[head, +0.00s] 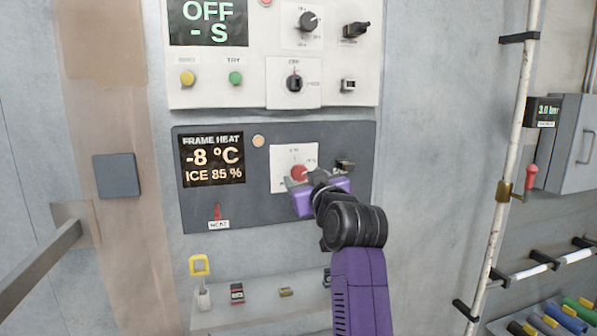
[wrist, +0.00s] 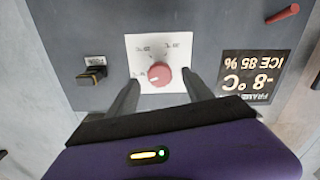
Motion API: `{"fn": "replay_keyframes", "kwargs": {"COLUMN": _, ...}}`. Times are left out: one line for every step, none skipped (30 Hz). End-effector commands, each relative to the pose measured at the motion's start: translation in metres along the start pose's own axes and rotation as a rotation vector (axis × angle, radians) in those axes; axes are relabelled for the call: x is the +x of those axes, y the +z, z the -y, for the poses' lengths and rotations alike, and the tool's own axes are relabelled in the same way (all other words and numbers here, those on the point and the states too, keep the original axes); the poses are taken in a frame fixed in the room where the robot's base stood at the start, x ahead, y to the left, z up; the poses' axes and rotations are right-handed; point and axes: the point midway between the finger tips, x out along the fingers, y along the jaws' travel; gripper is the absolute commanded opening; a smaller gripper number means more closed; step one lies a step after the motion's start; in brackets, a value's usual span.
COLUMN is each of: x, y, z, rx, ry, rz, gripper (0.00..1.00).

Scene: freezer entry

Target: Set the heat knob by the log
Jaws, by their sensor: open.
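The red round heat knob (head: 299,173) sits on a white dial plate (head: 281,156) in the dark frame-heat panel. In the wrist view the knob (wrist: 160,76) appears upside down on its plate, between the two dark fingers. My gripper (wrist: 160,90) is open, with a finger on either side of the knob; I cannot tell whether they touch it. In the head view my gripper (head: 303,183) covers the lower part of the plate. The panel display (head: 212,159) reads FRAME HEAT, -8 °C, ICE 85 %. No log is clearly identifiable.
A black switch (head: 345,166) is right of the knob; a red lever (head: 217,211) labelled HEAT is at lower left. The upper panel (head: 222,75) has more knobs and buttons. A shelf (head: 262,312) with small items is below. A pipe (head: 507,160) stands right.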

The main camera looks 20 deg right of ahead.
Motion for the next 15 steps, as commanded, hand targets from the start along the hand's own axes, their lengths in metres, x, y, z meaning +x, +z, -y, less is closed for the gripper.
{"fn": "replay_keyframes", "kwargs": {"x": 0.008, "y": -0.002, "z": 0.0, "rx": 0.001, "ry": -0.001, "rz": 0.002, "gripper": 0.59}}
{"fn": "replay_keyframes", "kwargs": {"x": 0.013, "y": -0.003, "z": -0.001, "rx": 0.001, "ry": 0.0, "rz": 0.001, "gripper": 0.59}}
{"fn": "replay_keyframes", "kwargs": {"x": 0.019, "y": -0.002, "z": -0.001, "rx": 0.002, "ry": -0.001, "rz": 0.002, "gripper": 0.59}}
{"fn": "replay_keyframes", "kwargs": {"x": 0.023, "y": -0.002, "z": -0.001, "rx": 0.002, "ry": -0.001, "rz": 0.002, "gripper": 0.59}}
{"fn": "replay_keyframes", "kwargs": {"x": 0.027, "y": -0.002, "z": -0.001, "rx": 0.002, "ry": 0.0, "rz": 0.001, "gripper": 0.59}}
{"fn": "replay_keyframes", "kwargs": {"x": 0.032, "y": -0.002, "z": -0.001, "rx": 0.002, "ry": 0.0, "rz": 0.001, "gripper": 0.59}}
{"fn": "replay_keyframes", "kwargs": {"x": 0.036, "y": -0.002, "z": -0.001, "rx": 0.002, "ry": 0.0, "rz": 0.001, "gripper": 0.59}}
{"fn": "replay_keyframes", "kwargs": {"x": 0.039, "y": -0.002, "z": -0.001, "rx": 0.001, "ry": 0.0, "rz": 0.001, "gripper": 0.59}}
{"fn": "replay_keyframes", "kwargs": {"x": 0.043, "y": -0.001, "z": -0.001, "rx": 0.001, "ry": 0.0, "rz": 0.002, "gripper": 0.59}}
{"fn": "replay_keyframes", "kwargs": {"x": 0.045, "y": -0.001, "z": -0.001, "rx": 0.001, "ry": 0.001, "rz": 0.001, "gripper": 0.59}}
{"fn": "replay_keyframes", "kwargs": {"x": 0.047, "y": -0.001, "z": -0.001, "rx": 0.001, "ry": 0.001, "rz": 0.0, "gripper": 0.59}}
{"fn": "replay_keyframes", "kwargs": {"x": 0.05, "y": -0.001, "z": -0.001, "rx": 0.001, "ry": 0.001, "rz": 0.001, "gripper": 0.59}}
{"fn": "replay_keyframes", "kwargs": {"x": 0.051, "y": -0.001, "z": -0.001, "rx": 0.001, "ry": 0.001, "rz": 0.0, "gripper": 0.59}}
{"fn": "replay_keyframes", "kwargs": {"x": 0.052, "y": -0.001, "z": -0.001, "rx": 0.001, "ry": 0.001, "rz": 0.0, "gripper": 0.59}}
{"fn": "replay_keyframes", "kwargs": {"x": 0.054, "y": 0.0, "z": -0.001, "rx": 0.001, "ry": 0.001, "rz": 0.0, "gripper": 0.59}}
